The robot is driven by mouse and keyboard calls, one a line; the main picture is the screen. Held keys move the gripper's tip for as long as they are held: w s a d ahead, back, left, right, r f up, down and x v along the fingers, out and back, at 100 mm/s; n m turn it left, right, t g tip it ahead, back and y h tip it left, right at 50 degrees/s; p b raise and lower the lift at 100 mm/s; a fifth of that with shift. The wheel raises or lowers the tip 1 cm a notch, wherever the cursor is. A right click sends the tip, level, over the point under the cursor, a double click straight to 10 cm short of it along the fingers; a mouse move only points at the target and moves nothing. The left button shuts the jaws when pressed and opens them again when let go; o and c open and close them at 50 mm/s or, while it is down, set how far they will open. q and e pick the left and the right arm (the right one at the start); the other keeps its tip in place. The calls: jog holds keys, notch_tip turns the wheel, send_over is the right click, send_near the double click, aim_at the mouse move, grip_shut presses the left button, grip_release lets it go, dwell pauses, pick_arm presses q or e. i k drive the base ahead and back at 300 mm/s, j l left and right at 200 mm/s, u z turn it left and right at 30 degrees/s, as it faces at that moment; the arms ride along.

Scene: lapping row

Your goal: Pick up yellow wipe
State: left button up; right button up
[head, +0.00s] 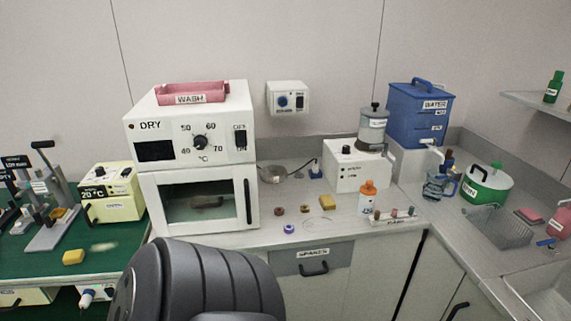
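A small yellow block-like piece (73,257) lies flat on the green bench top at the left. A second small yellow-tan piece (327,203) lies on the grey counter, right of the white DRY oven. I cannot tell for sure which of the two is the yellow wipe. A dark grey ribbed link of my own arm rises at the bottom centre and covers part of the bench edge and cabinet front. Neither of my grippers is in view.
The DRY oven (201,125) carries a pink WASH tray (190,93). Several small round pieces, an orange-capped bottle (367,198) and a peg rack (394,217) sit on the counter.

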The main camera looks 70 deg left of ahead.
aim_at(327, 202)
jog(key=u, duration=1.8)
jog(key=l, duration=0.5)
jog(key=k+u, duration=0.05)
